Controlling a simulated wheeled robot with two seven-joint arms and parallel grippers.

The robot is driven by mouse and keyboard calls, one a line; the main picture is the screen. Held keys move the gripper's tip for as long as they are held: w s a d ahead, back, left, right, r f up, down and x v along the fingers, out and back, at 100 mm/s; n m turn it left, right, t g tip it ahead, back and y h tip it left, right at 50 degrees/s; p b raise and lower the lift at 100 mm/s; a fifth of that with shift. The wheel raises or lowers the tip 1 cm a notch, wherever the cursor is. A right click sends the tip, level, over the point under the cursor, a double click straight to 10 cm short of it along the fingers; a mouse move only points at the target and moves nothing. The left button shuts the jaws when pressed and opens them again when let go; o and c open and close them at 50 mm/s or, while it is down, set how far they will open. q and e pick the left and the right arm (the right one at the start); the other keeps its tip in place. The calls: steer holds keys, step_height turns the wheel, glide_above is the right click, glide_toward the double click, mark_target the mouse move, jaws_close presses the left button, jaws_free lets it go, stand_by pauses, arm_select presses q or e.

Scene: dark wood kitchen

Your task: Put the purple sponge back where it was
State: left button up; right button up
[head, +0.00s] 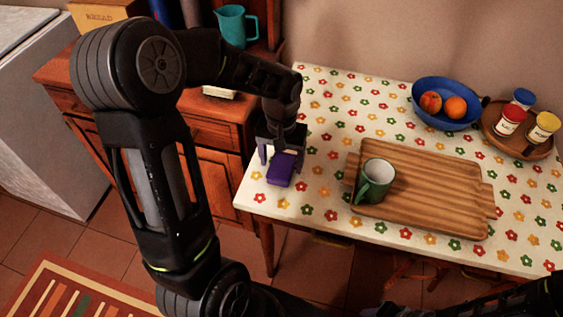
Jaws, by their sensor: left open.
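The purple sponge (281,170) lies on the flowered tablecloth near the table's left edge. My left gripper (279,158) is over the sponge, pointing down, with its fingers apart. One finger shows at the sponge's left; the other is hard to make out. I cannot tell whether the fingers touch the sponge. My right gripper is not in view; only part of that arm shows at the bottom right.
A wooden tray (440,205) with a green mug (375,181) stands right of the sponge. A blue bowl (425,112) of fruit and a round tray (492,128) with jars are at the back right. A wooden cabinet (215,137) stands left of the table.

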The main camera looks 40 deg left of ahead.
mark_target(282, 166)
arm_select(q)
step_height(282, 166, up, 11)
stand_by(0.3)
